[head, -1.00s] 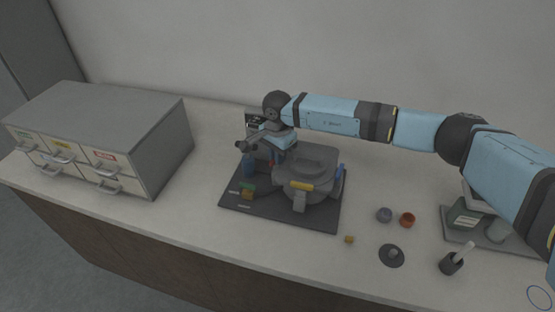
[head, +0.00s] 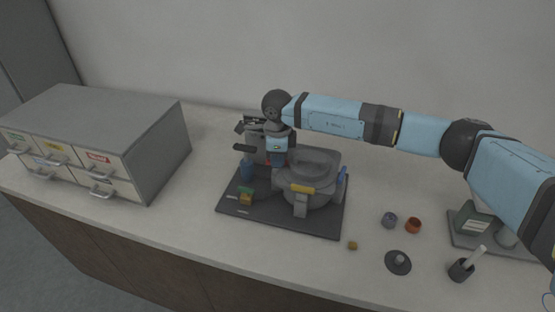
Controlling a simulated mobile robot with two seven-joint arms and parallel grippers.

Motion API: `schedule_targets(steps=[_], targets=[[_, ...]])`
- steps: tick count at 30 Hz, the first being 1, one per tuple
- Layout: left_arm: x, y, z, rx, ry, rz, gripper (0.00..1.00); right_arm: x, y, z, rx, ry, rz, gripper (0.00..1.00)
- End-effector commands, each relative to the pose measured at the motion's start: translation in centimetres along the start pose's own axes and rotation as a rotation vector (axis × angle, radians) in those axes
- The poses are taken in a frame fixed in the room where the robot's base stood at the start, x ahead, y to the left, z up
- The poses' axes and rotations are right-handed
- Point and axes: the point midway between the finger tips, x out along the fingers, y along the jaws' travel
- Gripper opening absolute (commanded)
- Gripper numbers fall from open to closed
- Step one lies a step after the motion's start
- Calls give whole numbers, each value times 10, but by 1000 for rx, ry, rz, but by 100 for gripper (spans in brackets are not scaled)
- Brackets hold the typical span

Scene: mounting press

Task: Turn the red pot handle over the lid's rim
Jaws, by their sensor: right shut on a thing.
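The mounting press has a round grey pot with a grey lid (head: 313,163) on a dark base plate (head: 275,222). A yellow handle (head: 302,189) is at the pot's front and a blue one (head: 342,175) at its right. Only a small bit of the red pot handle (head: 278,160) shows at the pot's back left; the rest is hidden by my right gripper. My right gripper (head: 277,157) points down there, shut on the red handle, beside the lid's rim. Its fingertips are too small to see clearly. My left gripper is not in view.
A grey drawer cabinet (head: 115,135) is at left. Counter between cabinet and plate is clear.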

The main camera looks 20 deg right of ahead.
Motion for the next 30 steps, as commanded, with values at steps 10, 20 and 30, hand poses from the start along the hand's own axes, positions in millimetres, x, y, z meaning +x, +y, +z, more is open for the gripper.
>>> schedule_targets(steps=[10,20,30], targets=[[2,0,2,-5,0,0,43,-1,0,0,102,0,-1,0],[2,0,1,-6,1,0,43,-1,0,0,112,0,-1,0],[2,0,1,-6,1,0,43,-1,0,0,111,0,-1,38]])
